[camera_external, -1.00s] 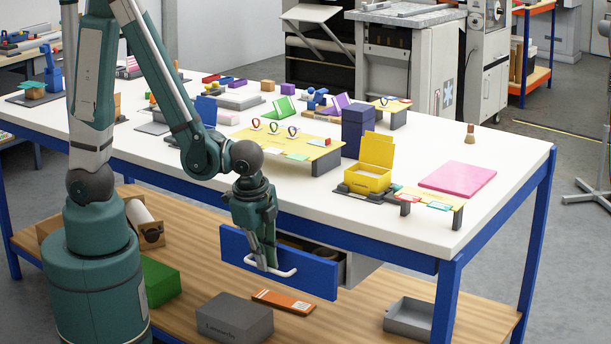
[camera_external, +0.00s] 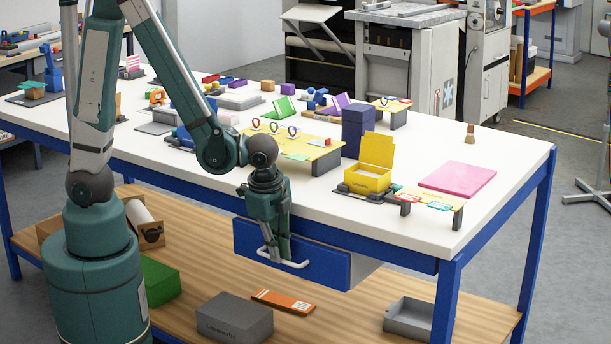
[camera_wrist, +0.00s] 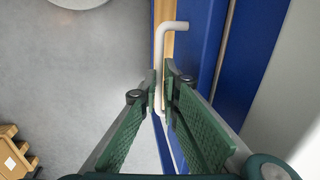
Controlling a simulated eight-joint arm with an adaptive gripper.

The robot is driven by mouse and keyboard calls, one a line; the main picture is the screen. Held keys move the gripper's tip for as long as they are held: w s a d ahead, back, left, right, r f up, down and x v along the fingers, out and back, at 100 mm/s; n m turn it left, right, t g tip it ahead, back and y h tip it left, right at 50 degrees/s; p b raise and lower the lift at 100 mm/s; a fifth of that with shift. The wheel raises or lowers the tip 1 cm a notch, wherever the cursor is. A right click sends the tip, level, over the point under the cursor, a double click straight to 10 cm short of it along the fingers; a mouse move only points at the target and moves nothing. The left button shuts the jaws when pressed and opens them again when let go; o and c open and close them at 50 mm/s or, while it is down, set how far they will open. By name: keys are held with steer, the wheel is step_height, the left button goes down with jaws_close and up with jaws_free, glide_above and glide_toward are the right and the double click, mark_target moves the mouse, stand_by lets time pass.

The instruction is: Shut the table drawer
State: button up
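The table drawer has a blue front (camera_external: 328,267) with a white bar handle (camera_external: 293,265), under the white tabletop's near edge. The drawer front sits close against its grey housing (camera_external: 366,270), and no drawer interior shows. I cannot tell whether it is fully flush. My gripper (camera_external: 276,258) points down at the handle. In the wrist view, the handle (camera_wrist: 160,45) runs between my two fingertips (camera_wrist: 161,88), which are closed in around it. The blue drawer front (camera_wrist: 197,50) lies to the right of the fingers there.
The tabletop (camera_external: 375,220) above holds a yellow box (camera_external: 367,180), a dark blue box (camera_external: 357,130) and several small items. The wooden lower shelf (camera_external: 350,315) carries a dark grey box (camera_external: 235,318), an orange packet (camera_external: 284,301) and a grey tray (camera_external: 408,318).

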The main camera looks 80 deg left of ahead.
steer(key=o, duration=0.4)
steer(key=shift+w+a, duration=0.2)
steer(key=shift+d+r, duration=0.1)
steer(key=shift+r, duration=0.05)
steer(key=shift+s+d+r, duration=0.25)
steer(key=shift+s+r, duration=0.05)
steer(key=shift+r, duration=1.6)
steer(key=shift+s+d+r, duration=0.25)
steer(key=shift+r, duration=1.65)
steer(key=shift+s+d+r, duration=0.25)
steer(key=shift+s+r, duration=0.05)
steer(key=shift+r, duration=1.6)
steer(key=shift+r, duration=0.1)
steer(key=shift+s+a+r+n+t+h+p, duration=0.3)
steer(key=shift+s+a+r+n+t, duration=0.95)
steer(key=shift+r, duration=1.25)
steer(key=shift+s+a+r+n+t+h+p, duration=0.25)
steer(key=shift+s+a+r+n+t+p, duration=0.45)
steer(key=shift+a+r+n, duration=1.35)
steer(key=shift+s+a+r+n+t+h+p, duration=0.2)
steer(key=shift+s+a+r+n+t, duration=0.8)
steer(key=shift+r, duration=1.9)
